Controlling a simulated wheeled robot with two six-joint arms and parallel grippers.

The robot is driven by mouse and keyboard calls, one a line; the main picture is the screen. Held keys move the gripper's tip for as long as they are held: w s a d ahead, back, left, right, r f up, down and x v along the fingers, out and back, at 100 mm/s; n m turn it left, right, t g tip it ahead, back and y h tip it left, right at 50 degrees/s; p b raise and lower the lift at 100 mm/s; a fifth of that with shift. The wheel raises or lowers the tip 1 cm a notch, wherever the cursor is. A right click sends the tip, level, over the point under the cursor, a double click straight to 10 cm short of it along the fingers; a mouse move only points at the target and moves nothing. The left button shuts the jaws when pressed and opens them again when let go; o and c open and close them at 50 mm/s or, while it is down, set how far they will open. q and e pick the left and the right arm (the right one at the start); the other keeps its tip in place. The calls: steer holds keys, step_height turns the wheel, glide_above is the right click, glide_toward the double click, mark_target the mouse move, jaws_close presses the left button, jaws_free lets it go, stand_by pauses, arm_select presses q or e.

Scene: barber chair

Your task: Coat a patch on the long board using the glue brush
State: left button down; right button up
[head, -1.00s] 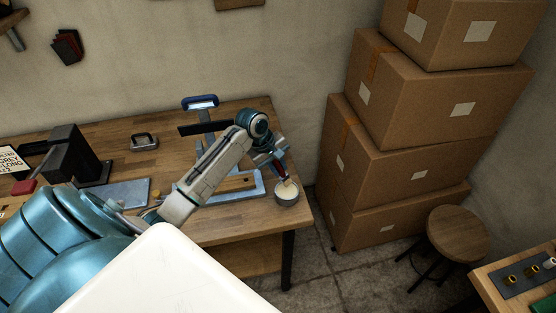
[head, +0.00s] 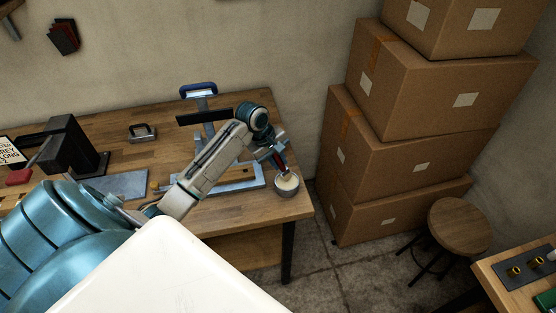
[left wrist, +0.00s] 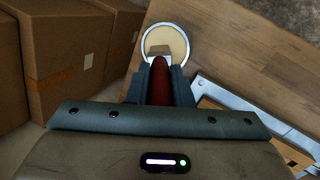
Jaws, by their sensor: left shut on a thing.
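My left gripper (head: 279,163) is at the right end of the workbench, shut on the red handle of the glue brush (left wrist: 160,82). The brush points down, its pale end over or in a round metal pot (head: 287,193) of cream-coloured glue. The pot also shows in the left wrist view (left wrist: 148,37), with the brush's end across its opening; whether the bristles touch the glue I cannot tell. A light wooden strip lies in a grey metal frame (head: 258,186) left of the pot, partly behind my arm; it may be the long board. My right gripper is not in view.
Stacked cardboard boxes (head: 400,165) stand right of the workbench (head: 215,230). A black vise-like block (head: 72,145), a metal plate (head: 122,184) and a blue-handled tool (head: 198,90) are on the bench. A stool (head: 459,225) stands at the right.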

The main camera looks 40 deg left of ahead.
arm_select(q)
steer(key=shift+f, duration=0.2)
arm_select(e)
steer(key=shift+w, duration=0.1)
arm_select(q)
steer(key=shift+f, duration=0.25)
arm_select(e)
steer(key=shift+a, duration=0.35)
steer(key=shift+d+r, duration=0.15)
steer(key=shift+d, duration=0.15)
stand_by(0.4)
arm_select(q)
steer(key=shift+p, duration=0.4)
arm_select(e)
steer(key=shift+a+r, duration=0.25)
arm_select(q)
steer(key=shift+f, duration=0.1)
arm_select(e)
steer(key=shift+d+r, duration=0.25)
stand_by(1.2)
arm_select(q)
steer(key=shift+p, duration=0.3)
step_height(320, 180, up, 2)
steer(key=shift+p, duration=0.5)
steer(key=shift+r, duration=2.55)
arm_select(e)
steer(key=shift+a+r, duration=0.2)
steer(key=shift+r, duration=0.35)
